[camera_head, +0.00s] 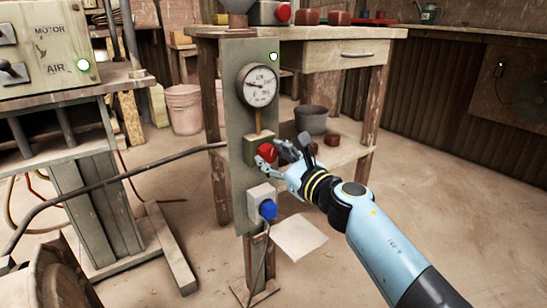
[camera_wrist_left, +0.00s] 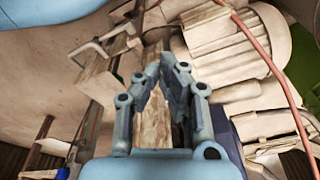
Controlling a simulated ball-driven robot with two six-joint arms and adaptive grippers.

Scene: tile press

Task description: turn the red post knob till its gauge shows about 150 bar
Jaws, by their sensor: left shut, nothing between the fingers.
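The red post knob (camera_head: 267,152) sticks out from a small box on the upright grey metal post (camera_head: 238,130). The round white gauge (camera_head: 258,85) sits above it. Its thin dark needle points roughly left; the numbers are too small to read. My right gripper (camera_head: 273,158) is at the knob, with one finger below it and the other at its upper right. Whether the fingers press on the knob cannot be told. My left gripper (camera_wrist_left: 160,70) shows in the left wrist view, shut and empty, away from the post.
A blue knob (camera_head: 268,209) sits lower on the post, and a green lamp (camera_head: 273,57) near its top. A cable (camera_head: 120,178) runs to the post from the left. A workbench (camera_head: 330,32) stands behind, with a dark bucket (camera_head: 311,119) beneath. The floor at right is clear.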

